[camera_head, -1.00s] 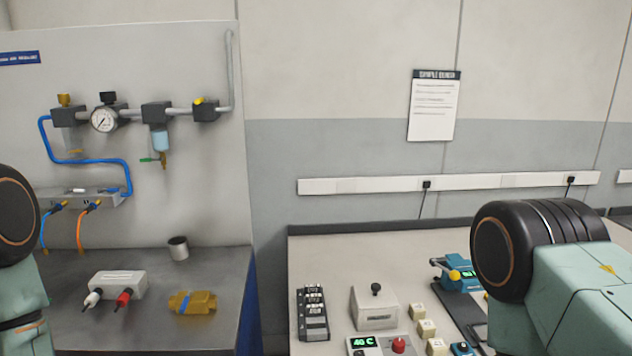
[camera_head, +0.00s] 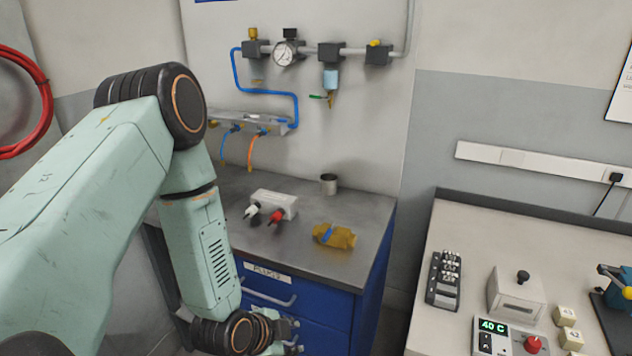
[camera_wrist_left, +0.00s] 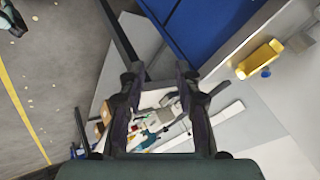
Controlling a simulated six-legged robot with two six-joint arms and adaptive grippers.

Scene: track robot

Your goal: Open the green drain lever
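The small green drain lever (camera_head: 318,97) sticks out to the left, roughly level, at the brass drain (camera_head: 331,99) under the light-blue filter bowl (camera_head: 330,79) on the wall panel. My left gripper (camera_head: 284,330) is low in the head view, in front of the blue drawers, well below the lever and apart from it. In the left wrist view its two dark fingers (camera_wrist_left: 160,82) stand apart with nothing between them. I cannot make out the lever in the wrist view. My right gripper is in neither view.
The grey bench top (camera_head: 300,240) below the panel carries a white box with plugs (camera_head: 273,204), a metal cup (camera_head: 328,184) and a brass part (camera_head: 334,235). Blue hose (camera_head: 265,92) runs left of the filter. Space before the lever looks clear.

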